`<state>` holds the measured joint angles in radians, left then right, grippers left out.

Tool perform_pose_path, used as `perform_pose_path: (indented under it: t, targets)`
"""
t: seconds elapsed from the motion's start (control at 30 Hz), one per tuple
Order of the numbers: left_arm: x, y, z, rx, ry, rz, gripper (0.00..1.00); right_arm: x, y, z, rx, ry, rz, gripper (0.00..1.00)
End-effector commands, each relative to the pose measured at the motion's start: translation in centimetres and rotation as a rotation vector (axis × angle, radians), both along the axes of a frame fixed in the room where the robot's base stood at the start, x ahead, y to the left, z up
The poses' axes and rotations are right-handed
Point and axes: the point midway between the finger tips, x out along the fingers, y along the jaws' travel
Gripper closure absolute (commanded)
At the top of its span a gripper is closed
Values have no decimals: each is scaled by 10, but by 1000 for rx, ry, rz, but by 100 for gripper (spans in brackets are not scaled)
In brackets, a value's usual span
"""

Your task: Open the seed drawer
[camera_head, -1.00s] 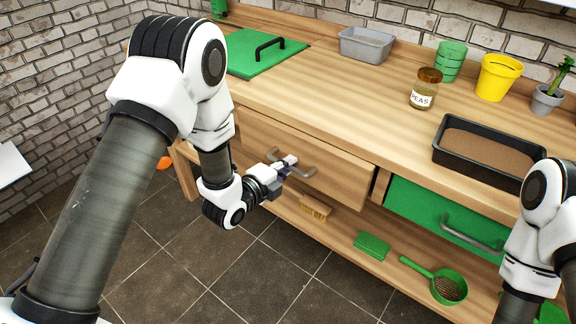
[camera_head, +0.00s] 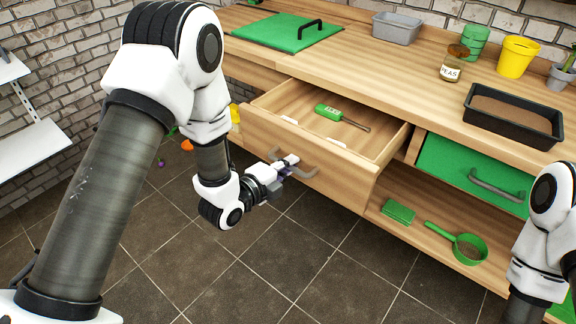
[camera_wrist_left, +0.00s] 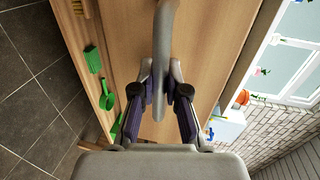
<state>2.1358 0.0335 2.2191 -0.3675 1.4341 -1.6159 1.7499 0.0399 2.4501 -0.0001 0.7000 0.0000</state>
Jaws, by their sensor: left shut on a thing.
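The wooden drawer (camera_head: 310,161) in the bench front stands well open. Inside lie a green-handled tool (camera_head: 341,117) and white packets (camera_head: 289,120), partly hidden by the drawer front. My left gripper (camera_head: 287,164) is shut on the grey bar handle (camera_head: 305,171) of this drawer. In the left wrist view the handle (camera_wrist_left: 164,60) runs between the two fingers (camera_wrist_left: 160,95). A second drawer with a green front (camera_head: 470,178) sits to the right and is closed. My right arm shows at the right edge, but its gripper is out of view.
On the bench top are a green lid (camera_head: 285,32), a grey bin (camera_head: 397,27), a PEAS jar (camera_head: 452,66), a yellow pot (camera_head: 516,57) and a black soil tray (camera_head: 513,114). A green scoop (camera_head: 468,249) lies on the lower shelf. The tiled floor before the drawer is clear.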

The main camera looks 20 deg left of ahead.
Motion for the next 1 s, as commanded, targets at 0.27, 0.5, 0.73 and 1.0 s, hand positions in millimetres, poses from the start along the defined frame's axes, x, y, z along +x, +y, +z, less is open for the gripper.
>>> perform_pose_path:
  t: [0.27,0.5,0.73,1.0]
  targets:
    - [0,0,0,1,0,-1,100,0,0,0,0,-1,0,47]
    - [0,0,0,0,0,0,61,0,0,0,0,0,0,47]
    - [-8,3,2,0,1,1,61,0,0,0,0,0,0,47]
    - [-56,21,12,-3,3,4,61,0,0,0,0,0,0,47]
